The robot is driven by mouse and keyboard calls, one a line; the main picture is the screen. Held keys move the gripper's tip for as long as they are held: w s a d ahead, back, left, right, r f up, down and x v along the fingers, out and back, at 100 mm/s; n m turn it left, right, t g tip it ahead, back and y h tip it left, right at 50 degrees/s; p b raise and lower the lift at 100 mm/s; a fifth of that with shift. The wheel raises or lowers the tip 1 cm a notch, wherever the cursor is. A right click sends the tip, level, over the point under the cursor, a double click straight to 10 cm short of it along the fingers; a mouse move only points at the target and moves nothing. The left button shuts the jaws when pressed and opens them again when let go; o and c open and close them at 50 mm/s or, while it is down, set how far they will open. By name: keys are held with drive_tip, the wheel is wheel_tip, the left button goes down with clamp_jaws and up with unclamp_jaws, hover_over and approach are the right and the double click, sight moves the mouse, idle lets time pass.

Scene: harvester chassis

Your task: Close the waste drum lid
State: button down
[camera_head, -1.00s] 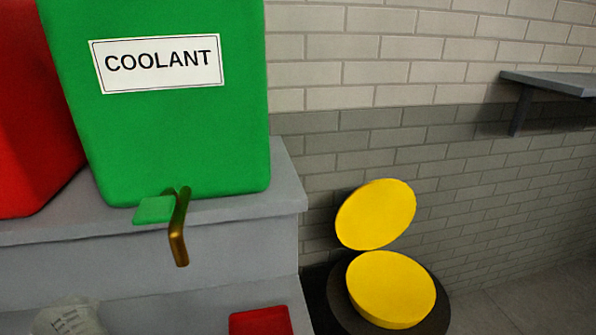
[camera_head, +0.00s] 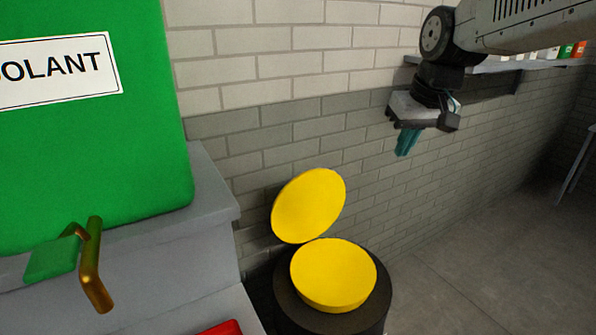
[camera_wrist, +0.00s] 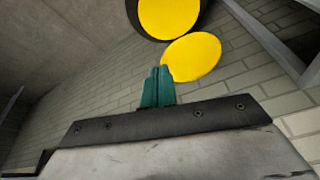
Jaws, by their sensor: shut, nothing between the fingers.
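The waste drum (camera_head: 376,312) is a dark round drum at the lower middle of the head view. Its yellow lid (camera_head: 309,205) stands tilted up at the back, leaning toward the wall. A yellow round surface (camera_head: 333,273) fills the drum's top. My gripper (camera_head: 406,143), with teal fingers, is up and to the right of the lid, apart from it. In the wrist view my gripper (camera_wrist: 158,84) is shut and empty. The lid (camera_wrist: 191,57) is just beyond the fingertips in the picture, and the yellow drum top (camera_wrist: 168,14) is at the upper edge.
A green coolant tank (camera_head: 95,170) with a brass spout (camera_head: 92,265) sits on a grey ledge (camera_head: 205,190) at left. A brick wall runs behind the drum. A shelf (camera_head: 500,64) with small containers is at upper right. The floor (camera_head: 470,290) right of the drum is clear.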

drive_tip(key=w+a+f+n+t+y, duration=0.1)
drive_tip(key=w+a+f+n, duration=0.1)
drive_tip(key=w+a+f, duration=0.75)
drive_tip(key=w+a+f+n+t+y, duration=0.1)
drive_tip(key=w+a+f, duration=0.3)
drive_tip(key=w+a, duration=1.1)
drive_tip(key=w+f, duration=0.4)
drive_tip(key=f, duration=0.1)
drive_tip(key=w+f, duration=0.2)
drive_tip(key=shift+a+f, duration=0.2)
drive_tip(key=shift+f, duration=0.2)
drive_tip(key=shift+s+f, duration=0.1)
drive_tip(key=shift+f, duration=0.15)
drive_tip(key=s, duration=0.1)
drive_tip(key=s+d, duration=0.2)
drive_tip(key=shift+f, duration=0.25)
